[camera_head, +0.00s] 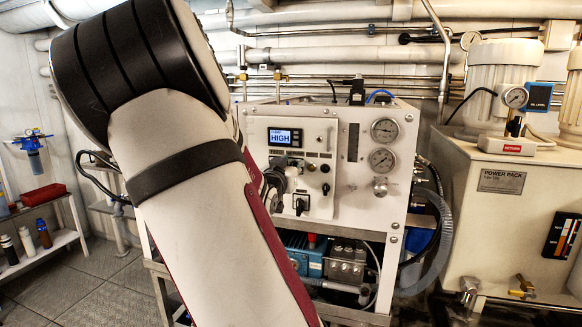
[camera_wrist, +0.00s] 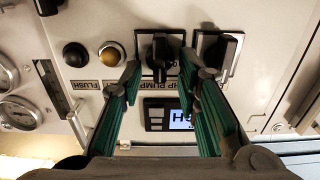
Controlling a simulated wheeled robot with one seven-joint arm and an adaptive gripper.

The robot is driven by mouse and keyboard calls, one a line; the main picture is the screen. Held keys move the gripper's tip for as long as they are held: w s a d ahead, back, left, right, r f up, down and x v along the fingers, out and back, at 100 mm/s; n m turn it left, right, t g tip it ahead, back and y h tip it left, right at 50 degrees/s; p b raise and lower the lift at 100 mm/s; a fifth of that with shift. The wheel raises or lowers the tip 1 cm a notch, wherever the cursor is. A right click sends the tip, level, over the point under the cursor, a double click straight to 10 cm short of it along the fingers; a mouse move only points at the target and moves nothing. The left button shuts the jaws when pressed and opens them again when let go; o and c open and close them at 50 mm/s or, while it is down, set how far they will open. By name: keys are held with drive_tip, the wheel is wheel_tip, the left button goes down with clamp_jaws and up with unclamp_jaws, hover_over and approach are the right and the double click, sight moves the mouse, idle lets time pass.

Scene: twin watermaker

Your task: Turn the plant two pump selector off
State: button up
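A white control panel (camera_head: 262,208) carries a lit display reading HIGH (camera_head: 284,137) and a black rotary selector (camera_head: 301,204) below it. In the wrist view, which shows the panel upside down, a black selector (camera_wrist: 161,50) sits by a label reading HP PUMP, with a second black selector (camera_wrist: 222,48) to its right. My gripper (camera_wrist: 158,68) is open, its green-sided fingers on either side of the HP PUMP selector. I cannot tell whether they touch it. In the head view my arm hides most of the gripper. No plant number is readable.
A black button (camera_wrist: 76,54) and a yellowish button (camera_wrist: 111,53) sit beside the selectors. Two gauges (camera_head: 383,129) are at the panel's right. A grey hose (camera_head: 442,235) runs beside the cabinet. A power pack (camera_head: 508,215) stands at the right.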

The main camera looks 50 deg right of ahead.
clamp_jaws()
drive_tip(key=shift+r+n+p, duration=0.15)
drive_tip(key=shift+n+p, duration=0.15)
drive_tip(key=shift+p, duration=0.1)
drive_tip(key=shift+r+n+p, duration=0.1)
drive_tip(key=shift+n+p, duration=0.4)
drive_tip(key=shift+w+a+f+n+p, duration=0.15)
drive_tip(key=shift+n+p, duration=0.5)
drive_tip(key=shift+n, duration=1.1)
drive_tip(key=shift+w+f+n+p, duration=0.1)
drive_tip(key=shift+w+n+p, duration=0.35)
drive_tip(key=shift+n, duration=1.25)
drive_tip(key=shift+a+f+n+p, duration=0.1)
drive_tip(key=shift+n+p, duration=0.7)
drive_tip(key=shift+n, duration=0.95)
